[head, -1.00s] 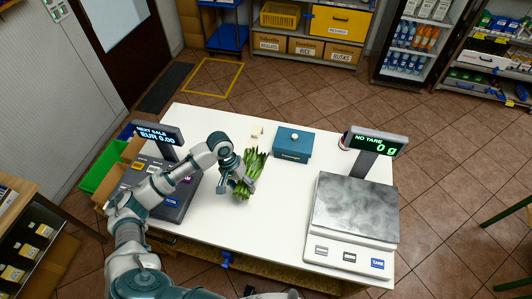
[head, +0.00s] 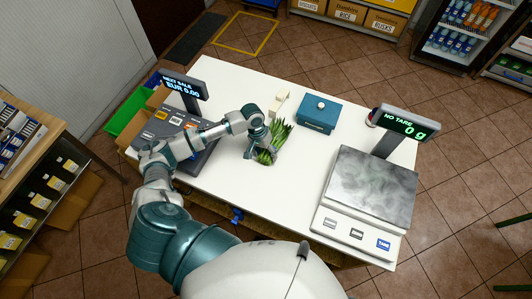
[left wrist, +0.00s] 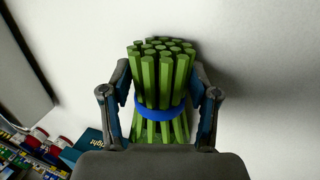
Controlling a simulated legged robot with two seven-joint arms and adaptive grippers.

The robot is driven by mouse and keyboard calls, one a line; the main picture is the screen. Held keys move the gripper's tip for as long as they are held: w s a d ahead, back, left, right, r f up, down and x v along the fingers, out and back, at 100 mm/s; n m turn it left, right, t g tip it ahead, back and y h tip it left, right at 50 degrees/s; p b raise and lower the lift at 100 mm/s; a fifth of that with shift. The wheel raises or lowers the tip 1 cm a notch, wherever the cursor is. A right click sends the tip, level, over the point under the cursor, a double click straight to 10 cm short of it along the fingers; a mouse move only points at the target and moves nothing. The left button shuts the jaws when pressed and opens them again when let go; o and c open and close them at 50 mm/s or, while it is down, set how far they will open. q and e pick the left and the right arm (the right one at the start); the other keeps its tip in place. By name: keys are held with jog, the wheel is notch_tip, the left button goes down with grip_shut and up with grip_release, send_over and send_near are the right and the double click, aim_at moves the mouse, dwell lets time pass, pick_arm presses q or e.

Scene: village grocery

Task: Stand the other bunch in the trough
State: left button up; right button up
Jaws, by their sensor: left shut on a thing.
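The bunch of green asparagus (head: 280,133) is over the white counter, left of and nearer than the blue box. In the left wrist view the bunch (left wrist: 165,75) shows its cut stalk ends and a blue band. My left gripper (head: 262,153) is shut on it, with one finger on each side near the band in the left wrist view (left wrist: 160,110). I cannot tell whether the bunch touches the counter. My right gripper is not in view. I cannot make out a trough or a second bunch.
The white counter (head: 235,185) carries a blue box (head: 319,114), a small cream item (head: 279,103), a scale (head: 370,190) at right and a till (head: 180,135) at left. A green crate (head: 127,117) is beyond the left edge. The counter's front middle is clear.

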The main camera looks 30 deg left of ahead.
pick_arm(q)
jog(key=shift+d, duration=0.3)
jog(key=o, duration=1.4)
jog(key=shift+o, duration=0.2)
